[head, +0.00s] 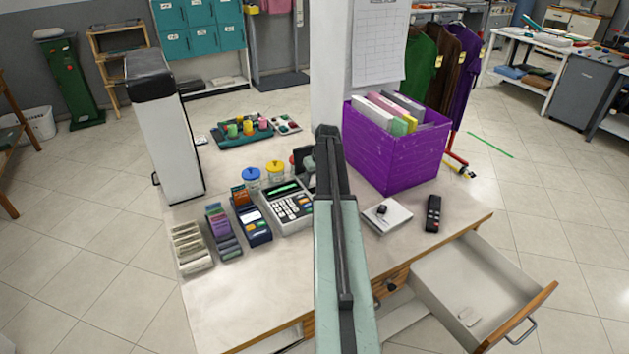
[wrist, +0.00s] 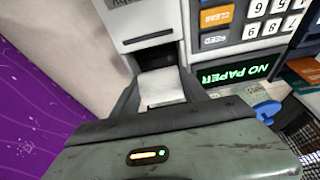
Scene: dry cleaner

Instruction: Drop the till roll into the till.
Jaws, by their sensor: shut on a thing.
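The till (head: 288,207) stands on the counter left of my arm in the head view, with a keypad and a lit green display. In the wrist view the till (wrist: 222,45) fills the upper right, and its display (wrist: 235,72) reads "NO PAPER". A dark opening (wrist: 158,54) shows in its pale printer part. My gripper (wrist: 160,92) is shut on a white thing, seemingly the till roll (wrist: 164,84), just in front of this opening. Whether the roll touches the till I cannot tell. In the head view my arm hides the roll and the fingers.
A purple box (head: 398,150) of folders stands right of my arm. A notepad (head: 387,216) and a black remote (head: 433,213) lie in front of it. An open drawer (head: 478,285) juts out at lower right. Card racks (head: 222,233) and jars (head: 276,172) flank the till.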

